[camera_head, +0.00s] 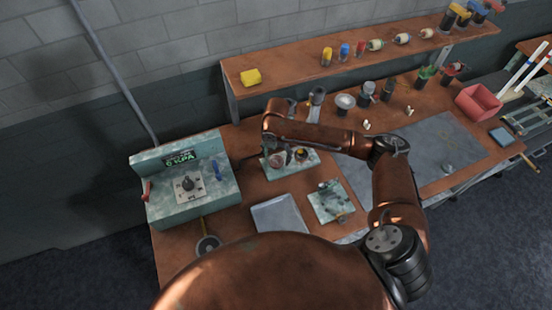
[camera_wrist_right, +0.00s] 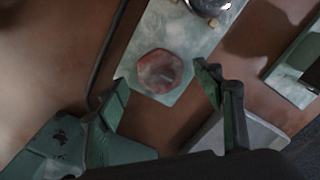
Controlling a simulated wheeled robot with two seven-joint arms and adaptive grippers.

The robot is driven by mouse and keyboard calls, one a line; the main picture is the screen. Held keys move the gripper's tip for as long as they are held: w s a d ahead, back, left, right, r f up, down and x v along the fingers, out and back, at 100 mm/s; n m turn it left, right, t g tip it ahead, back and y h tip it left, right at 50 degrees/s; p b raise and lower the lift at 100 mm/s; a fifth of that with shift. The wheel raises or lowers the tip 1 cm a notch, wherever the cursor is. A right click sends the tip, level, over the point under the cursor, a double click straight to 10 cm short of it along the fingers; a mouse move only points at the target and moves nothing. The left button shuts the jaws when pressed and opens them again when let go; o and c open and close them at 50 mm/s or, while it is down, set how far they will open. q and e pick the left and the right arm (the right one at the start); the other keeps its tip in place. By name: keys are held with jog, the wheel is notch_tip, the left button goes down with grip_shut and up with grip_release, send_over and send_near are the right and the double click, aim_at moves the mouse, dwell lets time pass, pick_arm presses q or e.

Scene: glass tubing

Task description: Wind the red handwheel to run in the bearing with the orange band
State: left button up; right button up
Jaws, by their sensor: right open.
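The red handwheel (camera_wrist_right: 160,71) is a dull red, rounded disc on a pale green mottled plate (camera_wrist_right: 180,30) in the right wrist view. My right gripper (camera_wrist_right: 161,78) is open, with one finger on each side of the wheel; I cannot tell whether either touches it. In the head view my right gripper (camera_head: 277,144) points down over the handwheel (camera_head: 278,158) and partly covers it. Beside the wheel is a small round part with an orange-yellow tint (camera_head: 301,153), too small to confirm as the banded bearing. My left gripper is not in view.
A green console (camera_head: 215,197) with a dial stands to the left. A grey tray (camera_head: 278,217) and another green fixture (camera_head: 331,203) sit in front. A shelf (camera_head: 285,74) with small parts runs behind. A grey mat (camera_head: 440,143) lies right.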

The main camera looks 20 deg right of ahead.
jog(key=shift+f, duration=1.05)
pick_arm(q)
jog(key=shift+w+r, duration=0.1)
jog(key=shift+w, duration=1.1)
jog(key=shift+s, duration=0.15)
pick_arm(e)
jog(key=c, duration=1.1)
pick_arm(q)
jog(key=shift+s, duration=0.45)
